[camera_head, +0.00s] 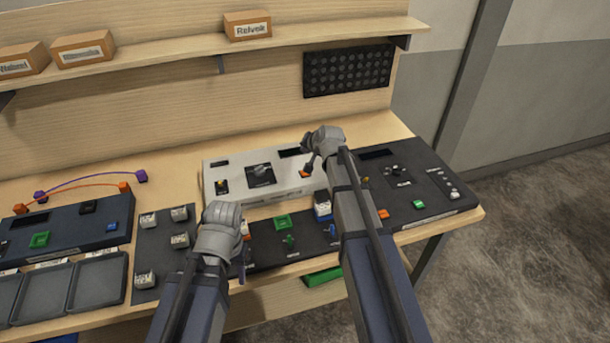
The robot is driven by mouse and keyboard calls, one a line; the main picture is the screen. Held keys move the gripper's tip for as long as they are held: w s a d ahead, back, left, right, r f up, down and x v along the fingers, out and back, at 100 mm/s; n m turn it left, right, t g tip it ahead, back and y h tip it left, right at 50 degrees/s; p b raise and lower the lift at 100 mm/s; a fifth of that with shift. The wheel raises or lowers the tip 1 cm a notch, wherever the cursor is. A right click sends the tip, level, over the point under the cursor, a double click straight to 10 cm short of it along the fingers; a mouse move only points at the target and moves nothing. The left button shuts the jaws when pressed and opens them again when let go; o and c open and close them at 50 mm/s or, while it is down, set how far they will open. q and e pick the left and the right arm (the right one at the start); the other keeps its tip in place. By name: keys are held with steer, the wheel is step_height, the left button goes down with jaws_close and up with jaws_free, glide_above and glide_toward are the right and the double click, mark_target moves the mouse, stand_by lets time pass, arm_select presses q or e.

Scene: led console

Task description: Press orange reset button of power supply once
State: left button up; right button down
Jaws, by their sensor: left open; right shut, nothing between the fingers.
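A white console box (236,201) stands at the middle of the bench. An orange button (305,173) shows near its right end. My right gripper (309,165) is shut and empty, its tip right at this button; I cannot tell whether it touches or presses it. A second orange button (383,214) sits on the black console (434,190) to the right, beside my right arm. The labels are too small to read, so I cannot confirm which box is the power supply.
A dark panel (268,254) with green and blue parts lies in front of the white box. A dark blue console (70,238), trays (98,284) and a mat with small modules (150,239) are at left. Boxes (247,25) stand on the shelf above.

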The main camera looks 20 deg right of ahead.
mark_target(306, 175)
step_height(306, 175, down, 8)
steer(key=b, duration=0.6)
steer(key=shift+r+b, duration=0.25)
steer(key=shift+b, duration=0.1)
stand_by(1.3)
steer(key=shift+f+b, duration=0.4)
steer(key=shift+f+b, duration=0.45)
stand_by(0.6)
steer(key=shift+r, duration=0.1)
steer(key=shift+r+p, duration=0.8)
steer(key=shift+p, duration=0.1)
step_height(306, 175, up, 5)
steer(key=p, duration=0.5)
steer(key=shift+r, duration=0.1)
